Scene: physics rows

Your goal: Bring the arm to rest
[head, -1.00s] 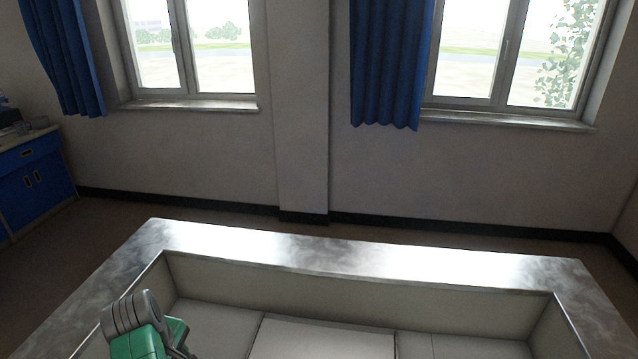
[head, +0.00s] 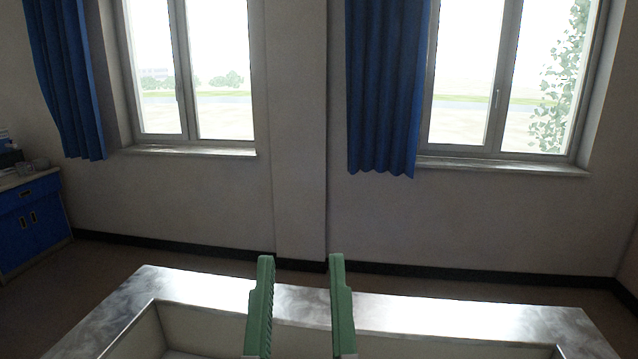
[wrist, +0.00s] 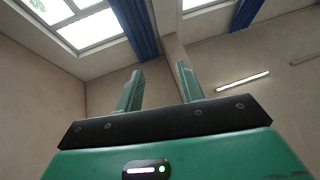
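My gripper (head: 301,268) shows in the head view at the lower middle, with two green fingers pointing up and a clear gap between them. It is open and nothing is between the fingers. In the wrist view the same two fingers (wrist: 157,84) stand apart and empty, tilted up toward the wall and ceiling. The rest of my arm is below the frame in the head view.
A metal-rimmed basin (head: 200,285) lies below and behind the fingers; its inside is mostly out of view. A blue cabinet (head: 32,222) stands far left. Blue curtains (head: 385,90) and windows line the far wall. The air around the gripper is clear.

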